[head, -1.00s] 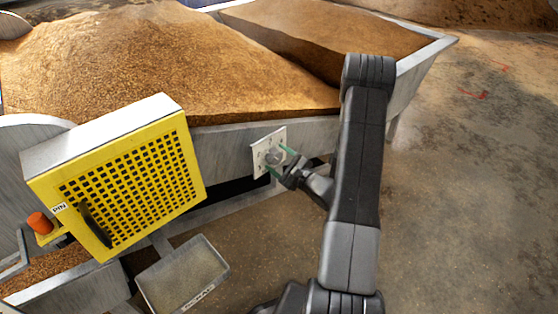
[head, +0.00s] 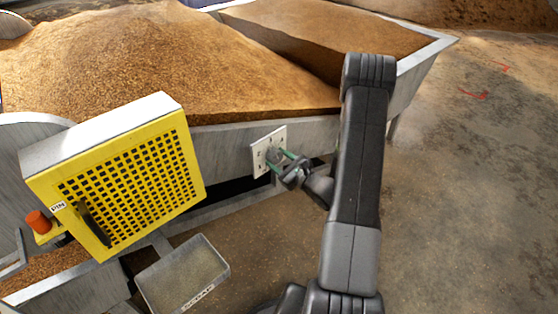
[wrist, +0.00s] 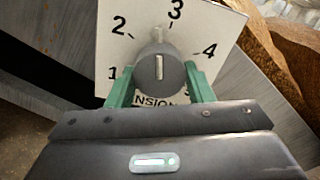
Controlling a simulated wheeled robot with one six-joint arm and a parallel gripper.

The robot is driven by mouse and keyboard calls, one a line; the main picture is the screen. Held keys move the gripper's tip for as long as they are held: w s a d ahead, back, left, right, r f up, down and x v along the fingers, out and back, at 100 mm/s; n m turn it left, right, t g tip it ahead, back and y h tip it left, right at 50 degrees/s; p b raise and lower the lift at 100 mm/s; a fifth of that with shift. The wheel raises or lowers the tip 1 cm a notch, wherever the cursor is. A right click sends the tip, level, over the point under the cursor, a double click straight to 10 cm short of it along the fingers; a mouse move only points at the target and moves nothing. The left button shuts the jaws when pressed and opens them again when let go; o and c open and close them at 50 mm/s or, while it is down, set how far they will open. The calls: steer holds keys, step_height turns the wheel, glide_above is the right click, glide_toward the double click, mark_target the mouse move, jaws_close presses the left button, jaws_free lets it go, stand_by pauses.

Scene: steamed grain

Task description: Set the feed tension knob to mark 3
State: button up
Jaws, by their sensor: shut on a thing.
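The feed tension knob (wrist: 158,72) is a round grey knob on a white dial plate (wrist: 215,30) with printed numbers. Marks 1, 2, 3 and 4 are readable in the wrist view; the 5 is mostly hidden. The knob's white line points nearly straight up in that view, between 2 and 3 and closer to 3, a little to its left. My gripper (wrist: 160,88) is shut on the knob, one green finger on each side. In the head view the plate (head: 257,158) is on the hopper's side wall, with my gripper (head: 282,161) at it.
A yellow mesh guard (head: 130,185) with a black handle stands left of the dial. An orange knob (head: 38,221) is beside it, near a PIN label. A scrap tray (head: 222,272) sits below. Grain-filled hoppers (head: 225,135) are behind; open floor lies right.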

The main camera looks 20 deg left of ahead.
steer(key=shift+m, duration=1.5)
steer(key=o, duration=1)
steer(key=p+v, duration=0.1)
steer(key=v, duration=1.2)
steer(key=shift+s+d+p, duration=0.25)
steer(key=shift+d+p, duration=0.1)
steer(key=shift+p, duration=0.05)
